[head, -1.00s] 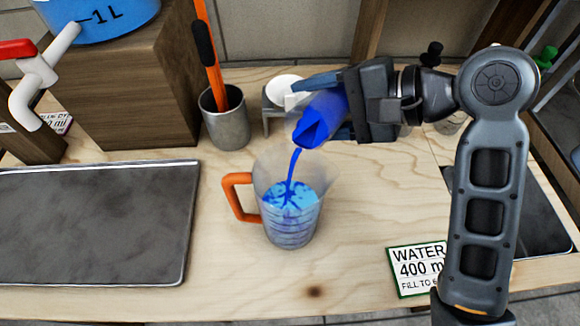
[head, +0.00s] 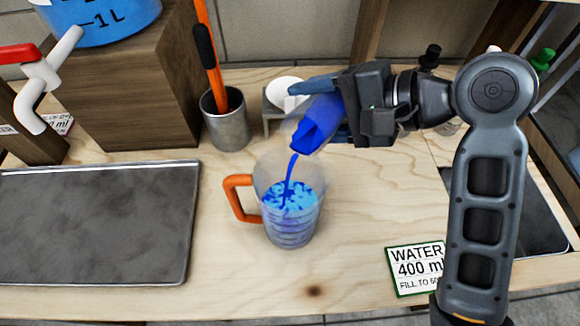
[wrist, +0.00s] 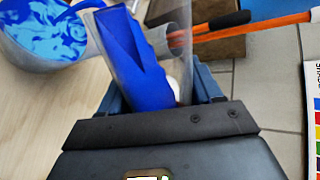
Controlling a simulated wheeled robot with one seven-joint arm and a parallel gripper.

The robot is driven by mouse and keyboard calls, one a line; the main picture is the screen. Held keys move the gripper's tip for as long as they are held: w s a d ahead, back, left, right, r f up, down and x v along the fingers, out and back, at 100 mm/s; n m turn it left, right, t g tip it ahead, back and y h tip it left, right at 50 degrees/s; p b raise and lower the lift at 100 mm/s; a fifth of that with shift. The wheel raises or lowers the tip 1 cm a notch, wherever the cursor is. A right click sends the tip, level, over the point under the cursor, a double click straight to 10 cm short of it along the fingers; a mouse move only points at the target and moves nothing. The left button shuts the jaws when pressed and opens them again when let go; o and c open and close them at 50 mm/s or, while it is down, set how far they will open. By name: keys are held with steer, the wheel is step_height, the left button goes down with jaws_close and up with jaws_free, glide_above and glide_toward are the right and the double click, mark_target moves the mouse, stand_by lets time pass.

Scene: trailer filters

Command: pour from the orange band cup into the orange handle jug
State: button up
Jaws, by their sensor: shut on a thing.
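The orange handle jug (head: 290,226) is clear and stands upright on the wooden counter, its orange handle to the left. Blue liquid with darker swirls fills its lower part. My gripper (head: 335,108) is shut on a cup (head: 318,124) holding dark blue liquid, tilted steeply down to the left above the jug. A thin blue stream falls from the cup's lip into the jug. No orange band shows on the cup; the fingers cover part of it. In the wrist view the clear cup (wrist: 150,60) is between my fingers, with the jug (wrist: 45,35) beyond at upper left.
A metal pot (head: 226,125) with orange-handled tools stands behind the jug. A white dish (head: 284,92) sits on a small stand near the gripper. A dark tray (head: 95,225) lies left, a water sign (head: 418,268) right. The counter before the jug is clear.

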steer(key=shift+s+a+r+n+h+p, duration=0.2)
steer(key=shift+s+r+n+h+p, duration=0.1)
steer(key=shift+r+p, duration=0.1)
stand_by(1.1)
steer(key=shift+w+d+f+m+y+b, duration=0.25)
steer(key=shift+w+f+b, duration=0.05)
steer(key=shift+f+b, duration=0.2)
steer(key=shift+w+d+f+m+y+b, duration=0.25)
steer(key=shift+w+f+b, duration=0.1)
steer(key=shift+b, duration=0.15)
steer(key=shift+r+g+p, duration=0.3)
steer(key=shift+r+p, duration=0.05)
steer(key=shift+p, duration=0.1)
steer(key=shift+s+a+r+m+p, duration=0.15)
steer(key=shift+m+p, duration=0.15)
steer(key=shift+p, duration=0.5)
steer(key=shift+p, duration=0.7)
steer(key=shift+r+m+p, duration=0.15)
steer(key=shift+m+p, duration=0.15)
steer(key=shift+p, duration=0.3)
steer(key=shift+g+y+p, duration=0.3)
steer(key=shift+y+p, duration=0.1)
steer(key=shift+f, duration=0.45)
